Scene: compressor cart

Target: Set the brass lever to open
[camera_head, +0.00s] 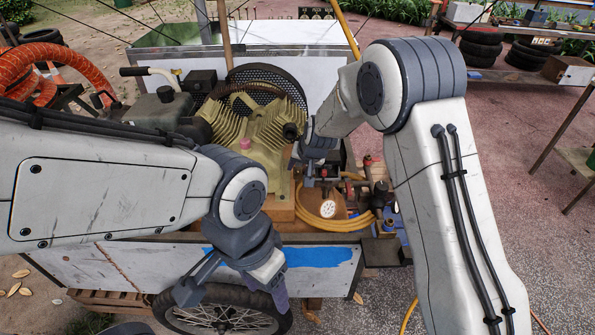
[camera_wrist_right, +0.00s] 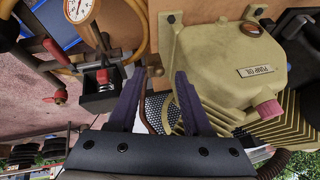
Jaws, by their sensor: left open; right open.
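I cannot pick out the brass lever with certainty in either view. A valve and fitting group (camera_head: 378,192) with red and dark knobs and a round gauge (camera_head: 328,208) stands at the cart's right. In the right wrist view, the gauge (camera_wrist_right: 79,9) and small red handles (camera_wrist_right: 60,97) are at the upper left. My left gripper (camera_head: 232,298) is open and empty, low before the cart's front panel and wheel.
The yellow-green compressor pump (camera_head: 255,125) stands mid-cart, left of my right gripper. A coiled yellow hose (camera_head: 340,224) lies around the gauge. The cart wheel (camera_head: 225,320) is below my left gripper. Open paving (camera_head: 500,140) lies to the right.

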